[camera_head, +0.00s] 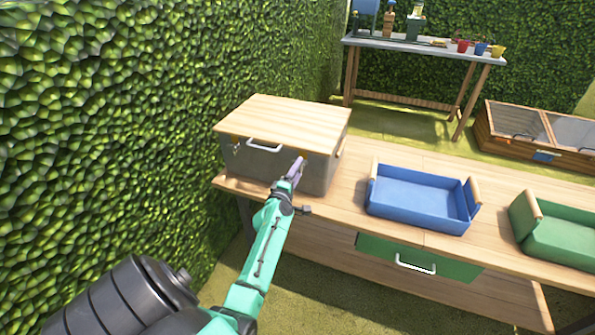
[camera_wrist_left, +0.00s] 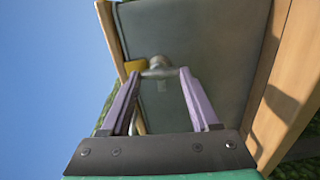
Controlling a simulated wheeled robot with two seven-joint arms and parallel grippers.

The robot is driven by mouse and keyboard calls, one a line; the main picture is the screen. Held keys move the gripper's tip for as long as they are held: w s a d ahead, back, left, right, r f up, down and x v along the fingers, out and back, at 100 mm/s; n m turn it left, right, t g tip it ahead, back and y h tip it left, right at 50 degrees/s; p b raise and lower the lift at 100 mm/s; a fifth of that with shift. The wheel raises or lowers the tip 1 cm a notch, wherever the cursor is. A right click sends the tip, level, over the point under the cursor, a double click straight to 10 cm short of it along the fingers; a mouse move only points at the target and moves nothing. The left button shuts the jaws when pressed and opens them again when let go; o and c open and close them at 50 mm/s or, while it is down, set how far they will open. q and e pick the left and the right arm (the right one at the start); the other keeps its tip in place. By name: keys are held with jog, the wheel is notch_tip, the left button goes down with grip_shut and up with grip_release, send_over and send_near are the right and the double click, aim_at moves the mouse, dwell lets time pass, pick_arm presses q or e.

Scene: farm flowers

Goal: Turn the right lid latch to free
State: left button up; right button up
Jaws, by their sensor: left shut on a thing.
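A grey metal box with a wooden lid (camera_head: 285,118) stands at the left end of the workbench, its lid lying closed on top. A pale handle (camera_head: 264,148) is on its front, and a small left latch (camera_head: 236,148) shows near the front's left end. My left gripper (camera_head: 298,168) is at the right part of the front and hides the right latch in the head view. My right gripper is out of view.
A blue tray (camera_head: 420,198) and a green tray (camera_head: 565,240) stand on the wooden workbench (camera_head: 352,215) to the right. A green drawer (camera_head: 385,247) is below. A hedge (camera_head: 120,120) borders the left. A back table (camera_head: 420,45) holds pots.

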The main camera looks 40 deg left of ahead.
pick_arm(q)
jog(key=shift+n, duration=0.4)
jog(key=o, duration=1.4)
jog(key=shift+c, duration=0.2)
jog(key=v, duration=1.4)
jog(key=shift+s+b, duration=0.3)
jog(key=shift+d, duration=0.1)
